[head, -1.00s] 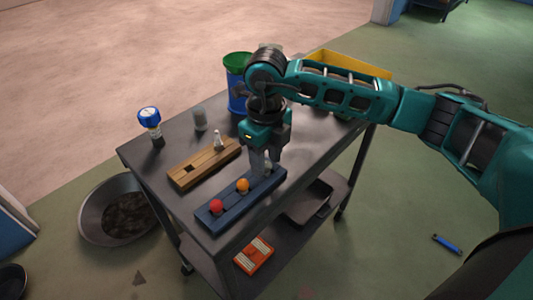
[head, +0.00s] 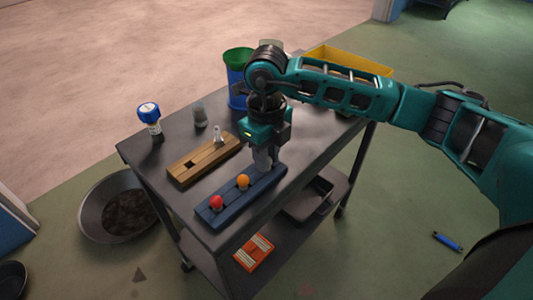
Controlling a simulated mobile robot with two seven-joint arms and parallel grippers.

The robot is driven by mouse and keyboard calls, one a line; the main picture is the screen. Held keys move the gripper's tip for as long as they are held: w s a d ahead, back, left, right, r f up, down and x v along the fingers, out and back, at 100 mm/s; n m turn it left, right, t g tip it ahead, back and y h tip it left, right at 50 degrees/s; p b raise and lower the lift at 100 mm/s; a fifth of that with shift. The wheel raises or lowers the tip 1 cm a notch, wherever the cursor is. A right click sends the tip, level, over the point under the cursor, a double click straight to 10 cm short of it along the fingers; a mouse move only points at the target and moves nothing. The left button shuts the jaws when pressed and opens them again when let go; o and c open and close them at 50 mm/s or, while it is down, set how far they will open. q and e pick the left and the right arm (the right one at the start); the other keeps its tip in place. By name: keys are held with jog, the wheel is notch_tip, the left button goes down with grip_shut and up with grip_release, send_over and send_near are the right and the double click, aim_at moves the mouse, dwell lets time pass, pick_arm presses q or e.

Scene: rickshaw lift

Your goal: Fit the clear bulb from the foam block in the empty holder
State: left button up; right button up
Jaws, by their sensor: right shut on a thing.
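My right gripper (head: 265,162) points straight down over the right end of the blue block (head: 225,206), which I take for the foam block. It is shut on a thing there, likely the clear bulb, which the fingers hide. A red bulb (head: 216,202) and an orange bulb (head: 242,181) stand in the same block, left of the gripper. Behind it lies a wooden block (head: 202,160) with an empty dark square socket (head: 188,166), the empty holder, and a clear bulb (head: 218,136) upright at its right end. My left gripper is not in view.
A blue-capped jar (head: 149,114) and a grey cylinder (head: 200,116) stand at the back left of the dark cart top (head: 160,167). A blue and green bin (head: 236,75) and a yellow tray (head: 350,60) are behind my right arm.

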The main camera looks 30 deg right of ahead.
jog(key=shift+r+p, duration=2.25)
jog(key=shift+r, duration=1.2)
